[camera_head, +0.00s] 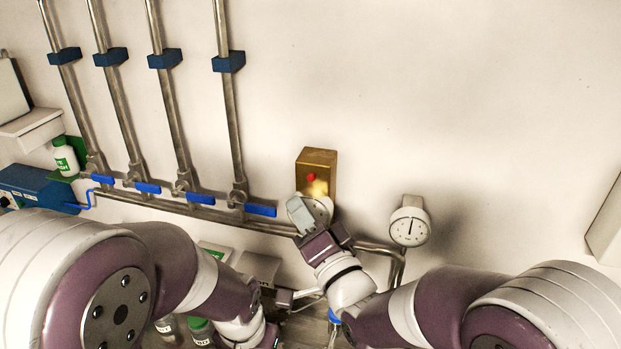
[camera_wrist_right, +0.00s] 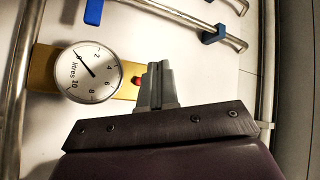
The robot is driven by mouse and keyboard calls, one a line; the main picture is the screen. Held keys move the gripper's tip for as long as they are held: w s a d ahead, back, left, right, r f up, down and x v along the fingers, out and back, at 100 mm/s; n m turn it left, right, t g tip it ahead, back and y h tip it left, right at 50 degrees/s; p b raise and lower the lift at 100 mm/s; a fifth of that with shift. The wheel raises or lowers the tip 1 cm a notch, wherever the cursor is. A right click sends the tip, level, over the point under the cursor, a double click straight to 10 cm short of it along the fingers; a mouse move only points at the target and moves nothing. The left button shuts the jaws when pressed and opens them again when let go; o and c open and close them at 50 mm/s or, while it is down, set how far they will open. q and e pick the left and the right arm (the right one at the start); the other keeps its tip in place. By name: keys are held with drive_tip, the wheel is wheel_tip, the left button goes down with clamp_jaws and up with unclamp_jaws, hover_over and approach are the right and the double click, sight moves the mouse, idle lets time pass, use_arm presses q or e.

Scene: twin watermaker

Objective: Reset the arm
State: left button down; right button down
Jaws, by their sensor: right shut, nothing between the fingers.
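My right arm (camera_head: 410,310) reaches up from the lower right. Its gripper (camera_head: 303,215) is in front of the lower part of a brass box (camera_head: 318,160) with a red button (camera_head: 311,177). In the right wrist view its grey fingers (camera_wrist_right: 159,68) are together and empty, beside the red button (camera_wrist_right: 136,80); I cannot tell whether they touch it. A round litres dial (camera_wrist_right: 88,71) sits on the brass plate (camera_wrist_right: 42,68). My left arm (camera_head: 195,280) bends down to the bottom edge, where its gripper end is mostly cut off, so its jaws do not show.
Several steel pipes with blue valve handles (camera_head: 260,210) run down the wall on the left. A white gauge (camera_head: 410,226) stands right of my right gripper. Bottles, including a green-capped one (camera_head: 65,157), and a blue box (camera_head: 38,187) are at left. The upper-right wall is bare.

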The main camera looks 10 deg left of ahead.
drive_tip(key=d+f+n+g+h, duration=0.1)
drive_tip(key=d+f+g+h, duration=0.1)
drive_tip(key=f, duration=0.3)
drive_tip(key=s+d+f+n+g+h, duration=0.1)
drive_tip(key=d+f+n+g+h, duration=0.1)
drive_tip(key=f, duration=0.4)
drive_tip(key=s+d+f+n+g+h, duration=0.1)
drive_tip(key=d+f+n+g+h, duration=0.1)
drive_tip(key=f, duration=0.3)
drive_tip(key=shift+f+h+b, duration=0.2)
drive_tip(key=shift+h+b, duration=0.2)
drive_tip(key=shift+h, duration=0.1)
drive_tip(key=s+d+f+g+h+b, duration=0.1)
drive_tip(key=s+d+f+g+h, duration=0.1)
drive_tip(key=d, duration=0.6)
drive_tip(key=s+d+f+m+g+h+b, duration=0.1)
drive_tip(key=s+d+f+g+h+b, duration=0.1)
drive_tip(key=s+d, duration=0.5)
drive_tip(key=s+d+f+g+h+b, duration=0.1)
drive_tip(key=s+d+f+g, duration=0.3)
drive_tip(key=d, duration=0.7)
drive_tip(key=shift+s+f+m+h, duration=0.2)
drive_tip(key=shift+f+m+h, duration=0.1)
drive_tip(key=shift+f+h, duration=0.6)
